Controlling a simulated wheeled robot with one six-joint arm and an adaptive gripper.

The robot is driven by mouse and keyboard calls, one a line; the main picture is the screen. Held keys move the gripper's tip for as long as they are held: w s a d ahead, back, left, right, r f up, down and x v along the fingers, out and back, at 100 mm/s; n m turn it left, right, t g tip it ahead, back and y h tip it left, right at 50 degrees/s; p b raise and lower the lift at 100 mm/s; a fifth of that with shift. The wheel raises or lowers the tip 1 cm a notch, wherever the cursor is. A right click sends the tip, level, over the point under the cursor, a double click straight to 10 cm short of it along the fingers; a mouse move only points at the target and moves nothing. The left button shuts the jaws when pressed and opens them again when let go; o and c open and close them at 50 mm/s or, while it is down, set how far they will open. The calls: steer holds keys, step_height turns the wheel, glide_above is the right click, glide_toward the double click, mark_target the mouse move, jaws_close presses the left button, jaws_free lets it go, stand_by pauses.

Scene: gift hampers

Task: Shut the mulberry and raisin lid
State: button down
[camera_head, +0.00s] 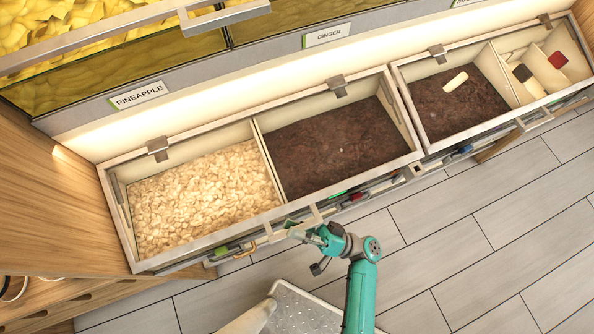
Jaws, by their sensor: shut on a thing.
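The lid (200,243) is a grey-framed, see-through panel over the front left bin. Under it show two compartments, one of pale cream pieces (205,195) and one of dark brown fruit (335,145). The lid lies low over the bin; I cannot tell whether it sits fully flush. A bar handle (268,234) sticks out from its front edge. My gripper (303,230) is at this handle, shut on it near its right part. The fingertips are small and partly hidden by the gripper body.
A second lidded bin (408,98) stands to the right, holding dark fruit, a white scoop and smaller compartments. Bins with yellow pieces, labelled PINEAPPLE (139,95) and GINGER (326,34), rise behind. A wooden panel (45,190) borders the left. Tiled floor (470,245) is open at right.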

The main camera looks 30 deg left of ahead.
steer(key=c, duration=1.1)
jaws_free()
steer(key=shift+d, duration=0.1)
steer(key=shift+v, duration=3.7)
steer(key=shift+f, duration=0.1)
